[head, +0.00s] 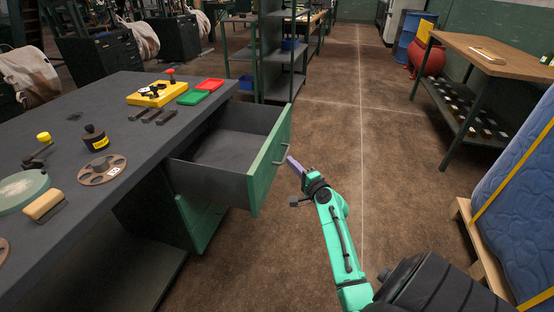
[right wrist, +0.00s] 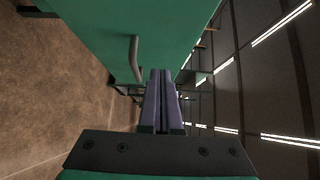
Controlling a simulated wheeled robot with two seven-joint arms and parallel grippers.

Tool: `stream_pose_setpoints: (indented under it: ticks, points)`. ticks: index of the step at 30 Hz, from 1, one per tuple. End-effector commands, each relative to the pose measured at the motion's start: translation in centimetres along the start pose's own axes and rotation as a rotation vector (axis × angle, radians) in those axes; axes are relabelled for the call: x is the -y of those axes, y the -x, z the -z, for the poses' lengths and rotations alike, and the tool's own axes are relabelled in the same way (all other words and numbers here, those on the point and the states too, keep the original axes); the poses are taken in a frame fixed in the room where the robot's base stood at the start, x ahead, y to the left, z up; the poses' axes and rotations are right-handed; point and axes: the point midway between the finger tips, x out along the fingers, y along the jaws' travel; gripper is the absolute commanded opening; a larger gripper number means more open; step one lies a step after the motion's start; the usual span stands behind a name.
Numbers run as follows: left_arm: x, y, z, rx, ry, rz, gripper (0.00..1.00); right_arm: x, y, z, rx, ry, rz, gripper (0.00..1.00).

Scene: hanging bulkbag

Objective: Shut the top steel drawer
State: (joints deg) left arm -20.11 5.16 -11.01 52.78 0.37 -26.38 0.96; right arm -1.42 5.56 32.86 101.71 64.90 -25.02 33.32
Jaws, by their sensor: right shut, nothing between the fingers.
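The top steel drawer (head: 226,158) stands pulled far out from under the dark workbench (head: 120,140). It has grey inner walls, looks empty, and has a green front (head: 270,160) with a metal bar handle (head: 282,154). My right gripper (head: 291,162) is shut and empty, close beside the handle on the outer side of the front. In the right wrist view its purple fingers (right wrist: 161,95) are together, and the handle (right wrist: 134,58) shows just left of the tips. I cannot tell whether they touch the front. My left gripper is not in view.
A lower green drawer front (head: 200,218) sits below, under the bench. Open floor (head: 345,130) lies right of the drawer. A blue mattress (head: 520,190) stands at the right.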

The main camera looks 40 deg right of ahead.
Motion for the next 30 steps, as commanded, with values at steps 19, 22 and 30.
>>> stream_pose_setpoints:
  ticks: [19,22,30]
  points:
    - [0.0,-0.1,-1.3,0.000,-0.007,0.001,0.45,-0.1,-4.3,-2.9,0.000,0.001,-0.001,0.00]
    - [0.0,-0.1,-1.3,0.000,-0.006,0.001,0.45,-0.1,-4.3,-3.0,0.001,0.001,-0.001,0.00]
    - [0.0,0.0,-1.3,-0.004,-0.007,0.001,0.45,-0.1,-5.9,-4.6,0.003,-0.001,-0.001,0.00]
